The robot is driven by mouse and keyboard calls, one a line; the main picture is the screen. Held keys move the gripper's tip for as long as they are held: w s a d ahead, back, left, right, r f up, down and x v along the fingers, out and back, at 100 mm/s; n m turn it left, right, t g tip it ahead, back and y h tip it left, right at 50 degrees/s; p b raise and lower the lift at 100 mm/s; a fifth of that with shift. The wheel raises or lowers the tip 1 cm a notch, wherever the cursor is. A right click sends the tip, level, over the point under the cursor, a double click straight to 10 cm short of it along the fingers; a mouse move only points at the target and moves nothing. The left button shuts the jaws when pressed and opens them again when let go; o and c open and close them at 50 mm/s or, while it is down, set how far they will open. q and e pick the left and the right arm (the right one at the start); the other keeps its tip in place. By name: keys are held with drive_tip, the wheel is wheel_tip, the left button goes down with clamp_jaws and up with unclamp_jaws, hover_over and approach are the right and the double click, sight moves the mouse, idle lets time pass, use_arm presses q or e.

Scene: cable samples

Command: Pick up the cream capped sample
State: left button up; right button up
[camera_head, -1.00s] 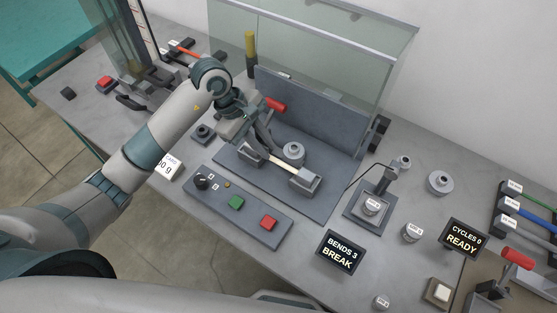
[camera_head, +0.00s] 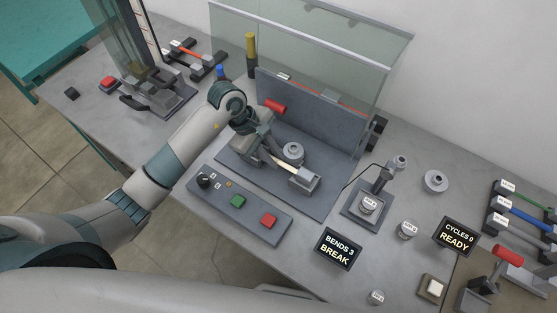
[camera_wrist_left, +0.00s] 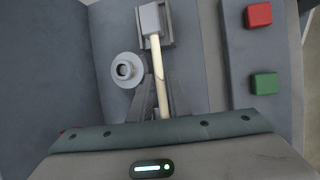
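The cream capped sample (camera_head: 286,167) is a thin cream rod lying across the bending fixture on the grey base plate. Its right end is at a grey block (camera_head: 305,181); its left part is hidden by my left gripper (camera_head: 272,160). In the left wrist view the rod (camera_wrist_left: 158,65) runs from the grey end piece (camera_wrist_left: 151,19) down between the fingers of my left gripper (camera_wrist_left: 162,100). The fingers stand apart on either side of the rod, with gaps visible. The rod's near end is hidden by the gripper body. My right gripper is not in view.
A round grey post (camera_head: 292,152) stands close beside the rod, and a grey upright panel (camera_head: 310,112) is behind it. A red handle (camera_head: 275,106) is near the wrist. A control box (camera_head: 238,203) lies in front. A weighing stand (camera_head: 367,207) is to the right.

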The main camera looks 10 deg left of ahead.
sight(274, 159)
use_arm(q)
clamp_jaws()
drive_tip(key=shift+r+b, duration=0.35)
drive_tip(key=shift+r, duration=0.1)
wheel_tip(274, 159, up, 3)
drive_tip(key=shift+w+r+b, duration=0.1)
drive_tip(key=shift+b, duration=0.9)
drive_tip(key=s+d+r+b, duration=0.3)
drive_tip(key=s+d+r, duration=0.4)
drive_tip(key=s+d, duration=0.1)
drive_tip(key=shift+d+b, duration=0.3)
drive_tip(key=shift+b, duration=0.05)
drive_tip(key=shift+s+a, duration=0.1)
